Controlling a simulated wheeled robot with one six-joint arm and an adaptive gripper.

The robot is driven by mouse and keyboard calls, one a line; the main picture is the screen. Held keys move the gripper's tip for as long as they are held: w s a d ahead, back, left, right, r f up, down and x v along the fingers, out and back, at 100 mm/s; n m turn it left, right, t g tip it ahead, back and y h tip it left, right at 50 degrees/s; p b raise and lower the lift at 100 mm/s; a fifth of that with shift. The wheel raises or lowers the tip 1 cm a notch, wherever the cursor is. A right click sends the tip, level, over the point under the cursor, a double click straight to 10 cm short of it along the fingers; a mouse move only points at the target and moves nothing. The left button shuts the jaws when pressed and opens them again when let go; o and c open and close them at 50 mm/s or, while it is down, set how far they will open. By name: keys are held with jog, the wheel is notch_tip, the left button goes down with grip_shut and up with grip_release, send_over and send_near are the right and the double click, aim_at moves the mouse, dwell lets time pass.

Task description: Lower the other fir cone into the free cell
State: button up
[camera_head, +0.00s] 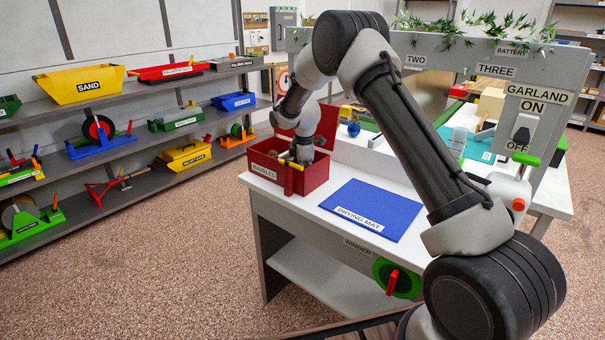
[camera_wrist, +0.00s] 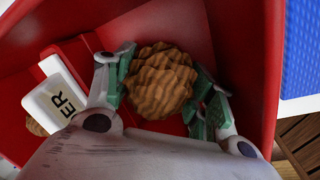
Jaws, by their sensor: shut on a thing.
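A brown ridged fir cone (camera_wrist: 158,78) sits between the green-padded fingers of my gripper (camera_wrist: 165,92) in the wrist view. My gripper is shut on it, inside the red box (camera_head: 315,178). In the head view my gripper (camera_head: 297,161) reaches down into this box, and the cone cannot be made out there. A small brown thing (camera_wrist: 36,128) shows at the left in the wrist view, mostly hidden behind a white label plate (camera_wrist: 54,102); it may be the other cone. The box floor under the held cone is largely hidden, so I cannot tell whether it touches.
The red box stands at the table's left corner. A blue drying mat (camera_head: 372,208) lies bare to its right. A green winder with a red handle (camera_head: 392,281) is on the table front. Shelves with coloured bins (camera_head: 80,84) stand at the left, across open floor.

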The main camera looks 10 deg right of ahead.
jog(key=o, duration=1)
jog(key=shift+o, duration=0.2)
notch_tip(320, 180, up, 13)
jog(key=s, duration=0.2)
jog(key=s+d+r+m, duration=0.6)
jog(key=s+d+r, duration=0.1)
jog(key=s+r, duration=0.55)
jog(key=s+d+r+m+t, duration=0.1)
jog(key=s+d+r+m, duration=0.2)
jog(key=s, duration=0.7)
jog(key=s+d+r+m+t, duration=0.1)
jog(key=s+d+r+m, duration=0.2)
jog(key=s, duration=0.7)
jog(key=s+d+f+m, duration=0.1)
jog(key=s+m, duration=0.2)
jog(key=s, duration=0.4)
jog(key=s+d+f+m, duration=0.1)
jog(key=s+f+m, duration=0.1)
jog(key=s, duration=0.5)
jog(key=shift+s+d+f+m, duration=0.15)
jog(key=shift+d+f+m, duration=0.15)
jog(key=shift+m, duration=0.2)
